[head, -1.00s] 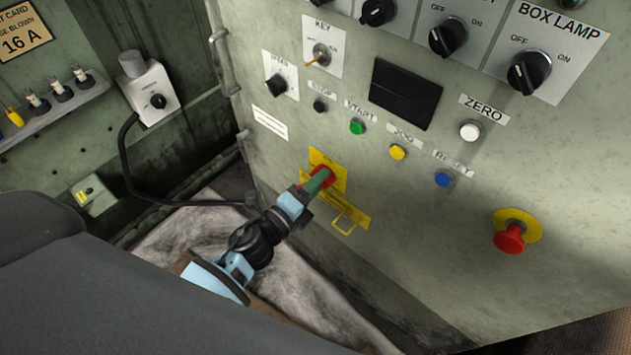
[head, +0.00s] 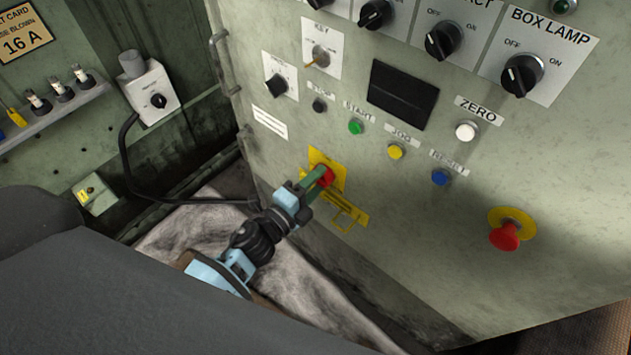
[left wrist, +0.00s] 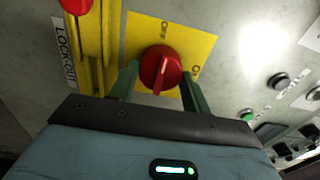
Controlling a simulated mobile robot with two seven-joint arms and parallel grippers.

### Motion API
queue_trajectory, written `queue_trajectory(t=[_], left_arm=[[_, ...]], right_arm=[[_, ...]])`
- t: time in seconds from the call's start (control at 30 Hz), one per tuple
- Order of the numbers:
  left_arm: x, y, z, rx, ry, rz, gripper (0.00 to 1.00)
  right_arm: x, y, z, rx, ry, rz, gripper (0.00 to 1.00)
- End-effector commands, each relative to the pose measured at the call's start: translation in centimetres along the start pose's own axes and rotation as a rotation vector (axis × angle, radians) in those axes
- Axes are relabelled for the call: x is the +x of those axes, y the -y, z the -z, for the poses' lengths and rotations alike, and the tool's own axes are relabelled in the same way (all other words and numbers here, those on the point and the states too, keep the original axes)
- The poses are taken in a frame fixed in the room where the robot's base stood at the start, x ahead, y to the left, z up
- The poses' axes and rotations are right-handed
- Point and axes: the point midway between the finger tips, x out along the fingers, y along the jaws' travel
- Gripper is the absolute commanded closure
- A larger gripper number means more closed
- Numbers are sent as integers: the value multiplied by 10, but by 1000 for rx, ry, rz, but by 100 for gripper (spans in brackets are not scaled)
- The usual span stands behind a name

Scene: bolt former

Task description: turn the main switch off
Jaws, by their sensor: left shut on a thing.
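The main switch is a red rotary knob on a yellow plate in the left wrist view (left wrist: 161,70), with an OFF mark above it and another, partly cut mark to its right. Its raised grip runs nearly up and down there, slightly tilted. In the head view the red knob (head: 328,176) is on the lower left of the grey-green panel, partly covered by the fingers. My left gripper (head: 320,178) is shut on the knob, its green fingers on either side of it (left wrist: 160,86). My right gripper is in neither view.
A yellow hasp (head: 346,214) sticks out just below the switch, close to the fingers; it is left of the knob in the wrist view. A red mushroom button (head: 504,237) is to the right. Several coloured buttons and black knobs are above.

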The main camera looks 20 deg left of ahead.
Motion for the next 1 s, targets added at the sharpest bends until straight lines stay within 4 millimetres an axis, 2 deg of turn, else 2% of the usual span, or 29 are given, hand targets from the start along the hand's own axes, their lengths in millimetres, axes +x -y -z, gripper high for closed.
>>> queue_trajectory(t=[0.03,0.17,0.2,0.53,1.0], left_arm=[[0,0,0,-4,0,0,50],[0,0,0,-3,0,0,33],[0,0,0,-2,0,0,31],[-5,-1,0,-1,0,-1,31],[-68,-1,0,-2,1,-2,31]], right_arm=[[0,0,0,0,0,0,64],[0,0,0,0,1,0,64],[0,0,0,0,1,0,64],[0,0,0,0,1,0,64],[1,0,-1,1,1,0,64]])
